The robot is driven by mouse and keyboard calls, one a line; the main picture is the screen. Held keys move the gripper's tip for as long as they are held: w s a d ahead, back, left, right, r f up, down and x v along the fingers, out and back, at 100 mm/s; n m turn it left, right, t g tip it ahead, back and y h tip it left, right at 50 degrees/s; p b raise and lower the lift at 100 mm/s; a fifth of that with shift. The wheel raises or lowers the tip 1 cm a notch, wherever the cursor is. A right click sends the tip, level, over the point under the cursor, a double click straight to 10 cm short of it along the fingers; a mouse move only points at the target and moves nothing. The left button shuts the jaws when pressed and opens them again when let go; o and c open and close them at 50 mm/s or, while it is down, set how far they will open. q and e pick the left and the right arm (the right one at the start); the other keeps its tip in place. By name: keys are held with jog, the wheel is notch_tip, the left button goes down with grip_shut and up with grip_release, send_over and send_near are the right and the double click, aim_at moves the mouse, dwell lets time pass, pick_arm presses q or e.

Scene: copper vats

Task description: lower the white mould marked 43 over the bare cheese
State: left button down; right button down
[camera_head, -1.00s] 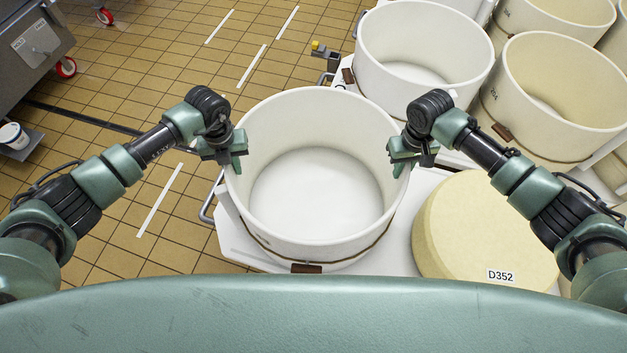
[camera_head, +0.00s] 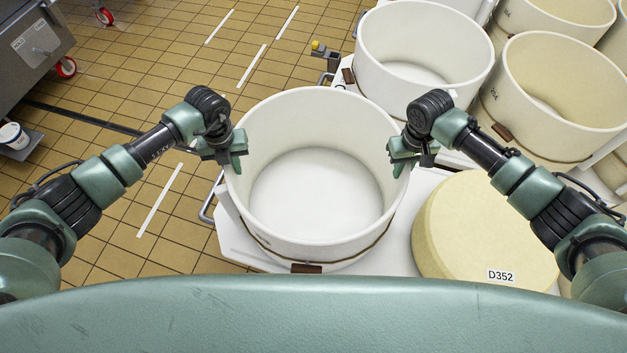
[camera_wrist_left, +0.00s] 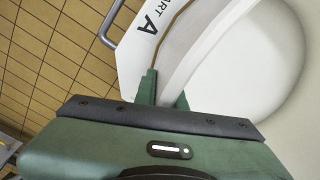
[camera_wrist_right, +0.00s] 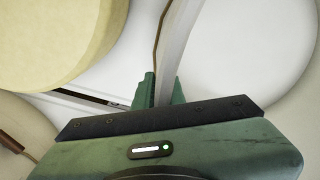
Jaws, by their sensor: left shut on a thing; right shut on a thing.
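A round white mould (camera_head: 313,245), open at the top, is over the white cart top (camera_head: 405,265) in front of me. I cannot tell whether it touches the cart, and no number 43 is readable on it. My left gripper (camera_head: 238,152) is shut on its left rim, and my right gripper (camera_head: 399,157) is shut on its right rim. Both wrist views show the mould wall between the fingers, left (camera_wrist_left: 163,88) and right (camera_wrist_right: 160,90). The bare cheese (camera_head: 475,225), pale yellow and labelled D352, lies just right of the mould, partly behind my right arm.
Another white mould (camera_head: 425,80) stands behind, with cream moulds (camera_head: 555,120) at the back right. A grey steel unit (camera_head: 30,50) on castors stands at the upper left. A cart handle (camera_head: 208,205) juts out at left. The tiled floor (camera_head: 130,100) at left is mostly clear.

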pick_arm(q)
jog(key=shift+w+r, duration=0.15)
jog(key=shift+r, duration=0.1)
pick_arm(e)
jog(key=shift+w+r, duration=0.15)
jog(key=shift+r, duration=0.05)
